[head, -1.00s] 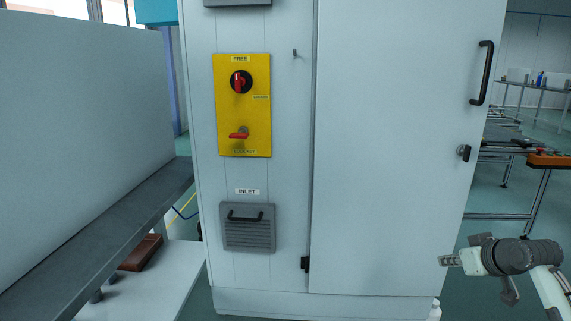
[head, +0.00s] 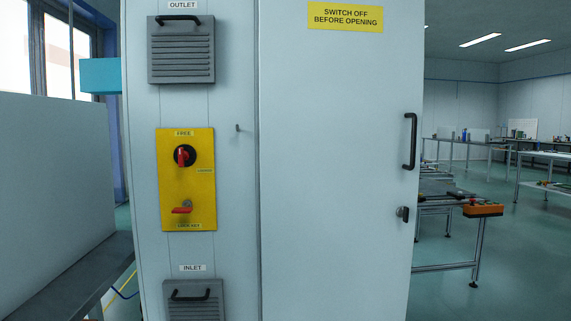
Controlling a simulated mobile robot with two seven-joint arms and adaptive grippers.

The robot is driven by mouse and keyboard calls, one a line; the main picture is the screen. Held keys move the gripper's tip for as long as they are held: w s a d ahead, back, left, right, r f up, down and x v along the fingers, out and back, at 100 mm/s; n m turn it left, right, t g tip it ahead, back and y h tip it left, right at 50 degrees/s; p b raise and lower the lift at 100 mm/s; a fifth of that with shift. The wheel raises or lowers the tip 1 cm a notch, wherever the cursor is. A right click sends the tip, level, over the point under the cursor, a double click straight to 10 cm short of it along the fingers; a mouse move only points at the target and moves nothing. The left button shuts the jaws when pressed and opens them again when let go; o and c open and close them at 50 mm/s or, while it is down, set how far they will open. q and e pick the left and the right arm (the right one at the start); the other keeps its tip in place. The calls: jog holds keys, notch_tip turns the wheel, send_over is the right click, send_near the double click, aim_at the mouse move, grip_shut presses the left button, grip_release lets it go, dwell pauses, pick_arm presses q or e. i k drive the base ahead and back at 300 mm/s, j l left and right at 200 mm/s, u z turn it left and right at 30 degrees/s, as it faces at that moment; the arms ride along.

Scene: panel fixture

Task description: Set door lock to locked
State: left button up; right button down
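The door lock (head: 403,214) is a small dark knob on a round base near the right edge of the tall pale cabinet door (head: 335,170). It sits below the black vertical door handle (head: 411,142). The door looks shut. The lock is too small to tell which way it is set. Neither of my grippers is in the head view.
A yellow panel (head: 203,200) left of the door carries a red-handled switch (head: 183,156) and a red lock key (head: 181,210). Vents sit above and below it. A grey bench (head: 60,280) stands left. Workbenches and open floor lie to the right.

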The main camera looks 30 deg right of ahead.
aim_at(402, 212)
jog(key=z, duration=1.5)
